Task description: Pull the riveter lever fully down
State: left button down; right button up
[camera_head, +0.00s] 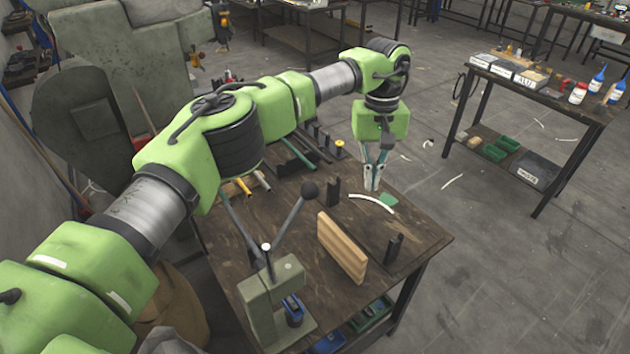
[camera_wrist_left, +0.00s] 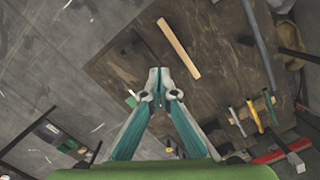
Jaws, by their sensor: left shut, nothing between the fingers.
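The riveter (camera_head: 270,289) is a grey-green press at the near left corner of the workbench. Its lever (camera_head: 291,221) slants up and away from the body and ends in a black ball knob (camera_head: 310,189). The lever stands raised, with nothing touching it. My left gripper (camera_head: 371,186) points down over the far right part of the bench, to the right of the knob and apart from it. Its teal fingers are closed and empty; the closed tips also show in the left wrist view (camera_wrist_left: 160,73). My right gripper is not in view.
A wooden block (camera_head: 342,246) stands on the workbench (camera_head: 300,262) between the riveter and a small black bracket (camera_head: 393,248). Another black bracket (camera_head: 333,191) stands near my left gripper. Coloured-handled tools (camera_head: 257,180) lie behind. A second table (camera_head: 540,93) stands at the right, across open floor.

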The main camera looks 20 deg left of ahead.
pick_arm(q)
jog(key=shift+w+d+f, duration=0.5)
jog(key=shift+w, duration=0.1)
jog(key=shift+a, duration=0.1)
jog(key=shift+w+d+f, duration=0.5)
jog(key=shift+d, duration=0.05)
jog(key=shift+a, duration=0.1)
dwell(2.4)
